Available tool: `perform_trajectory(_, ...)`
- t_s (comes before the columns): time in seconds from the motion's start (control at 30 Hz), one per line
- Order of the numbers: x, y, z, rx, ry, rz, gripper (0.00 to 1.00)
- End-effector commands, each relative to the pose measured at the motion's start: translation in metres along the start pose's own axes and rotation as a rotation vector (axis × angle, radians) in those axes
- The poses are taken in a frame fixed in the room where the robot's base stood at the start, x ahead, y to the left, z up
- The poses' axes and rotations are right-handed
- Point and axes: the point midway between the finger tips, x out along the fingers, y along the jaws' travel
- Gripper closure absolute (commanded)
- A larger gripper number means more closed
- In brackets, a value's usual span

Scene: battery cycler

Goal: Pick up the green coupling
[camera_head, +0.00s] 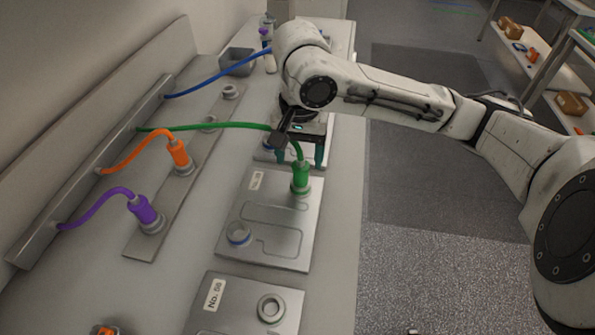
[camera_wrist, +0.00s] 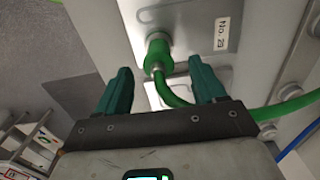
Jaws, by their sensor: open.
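The green coupling (camera_head: 301,178) stands upright on the far right port of a metal plate, with its green cable running left to a wall rail. In the wrist view the green coupling (camera_wrist: 158,54) sits beyond and between the two teal fingers, near a label reading No. 29. My gripper (camera_head: 304,157) is open just above and behind the coupling. In the wrist view my gripper (camera_wrist: 158,78) shows its fingers spread, with clear space between each finger and the coupling. The coupling's contact with the port is partly hidden.
An orange coupling (camera_head: 180,155) and a purple coupling (camera_head: 143,210) stand on a strip at left, with a blue cable (camera_head: 218,75) behind. Plate No. 58 (camera_head: 235,305) with an empty ring lies in front. A grey bin (camera_head: 237,62) and bottles stand at the back.

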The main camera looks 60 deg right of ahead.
Motion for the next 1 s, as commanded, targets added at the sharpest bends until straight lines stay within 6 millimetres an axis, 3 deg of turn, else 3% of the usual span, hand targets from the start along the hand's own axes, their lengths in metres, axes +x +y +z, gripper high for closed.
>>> perform_trajectory(0.23,0.018,0.001,-0.001,0.002,-0.001,0.002,0.31)
perform_trajectory(0.5,0.054,0.001,-0.002,0.002,0.001,0.002,0.31)
perform_trajectory(0.83,0.061,0.001,-0.002,0.001,0.0,0.0,0.31)
perform_trajectory(1.0,0.061,0.001,-0.002,0.0,0.0,0.0,0.47)
